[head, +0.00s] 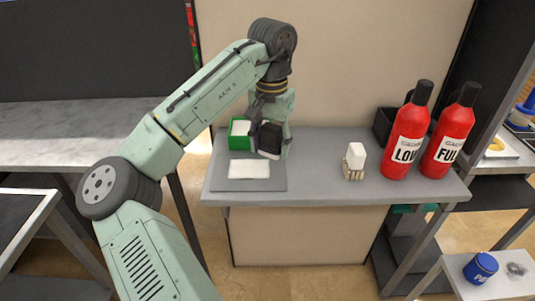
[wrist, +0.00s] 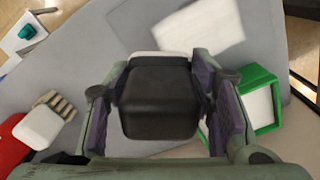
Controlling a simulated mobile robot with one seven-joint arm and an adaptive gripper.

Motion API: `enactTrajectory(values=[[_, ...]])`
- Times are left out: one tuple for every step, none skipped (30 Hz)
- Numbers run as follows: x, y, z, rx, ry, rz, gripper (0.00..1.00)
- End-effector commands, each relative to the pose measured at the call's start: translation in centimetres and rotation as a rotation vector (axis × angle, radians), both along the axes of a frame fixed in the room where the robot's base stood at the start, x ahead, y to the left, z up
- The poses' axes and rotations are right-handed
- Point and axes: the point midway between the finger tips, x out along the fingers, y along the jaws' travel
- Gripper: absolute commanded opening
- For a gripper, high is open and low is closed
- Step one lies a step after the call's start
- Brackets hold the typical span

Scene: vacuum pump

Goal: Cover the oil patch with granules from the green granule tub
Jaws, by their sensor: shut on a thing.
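The green granule tub (head: 238,143) stands open on the grey bench, with pale white contents; it also shows right of my gripper in the wrist view (wrist: 264,76). My gripper (head: 271,128) is shut on a black blocky thing (wrist: 158,98) with a white far edge. The black thing is held between both finger pads, just right of the tub in the head view. Its kind and whether it holds granules are unclear.
A white sheet (head: 249,169) lies on a dark mat in front of the tub. A white-topped brush (head: 355,161) and two red bottles (head: 405,143) (head: 449,142) stand right on the bench. Bench between mat and brush is clear.

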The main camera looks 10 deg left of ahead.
Motion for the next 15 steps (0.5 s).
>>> enactTrajectory(values=[[0.2,-0.1,0.6,0.002,-0.002,0.000,0.27],[0.3,-0.2,0.9,0.001,-0.002,-0.001,0.27],[0.4,-0.3,1.2,0.002,-0.002,-0.001,0.27],[0.5,-0.4,1.5,0.002,-0.002,-0.002,0.27],[0.5,-0.5,1.7,0.002,-0.002,-0.002,0.27],[0.6,-0.6,2.1,0.002,-0.002,-0.002,0.27],[0.7,-0.6,2.3,0.001,-0.001,-0.003,0.27],[0.7,-0.7,2.5,0.001,-0.001,-0.003,0.27],[0.8,-0.8,2.7,0.002,-0.002,-0.004,0.27],[0.8,-0.8,2.9,0.002,-0.002,-0.004,0.27],[0.8,-0.9,3.0,0.001,-0.001,-0.004,0.27],[0.9,-0.9,3.1,0.001,-0.001,-0.004,0.27],[0.9,-0.9,3.1,0.000,-0.001,-0.005,0.27],[0.9,-0.9,3.1,0.000,-0.001,-0.005,0.27],[0.9,-0.9,3.1,0.000,-0.001,-0.005,0.27]])
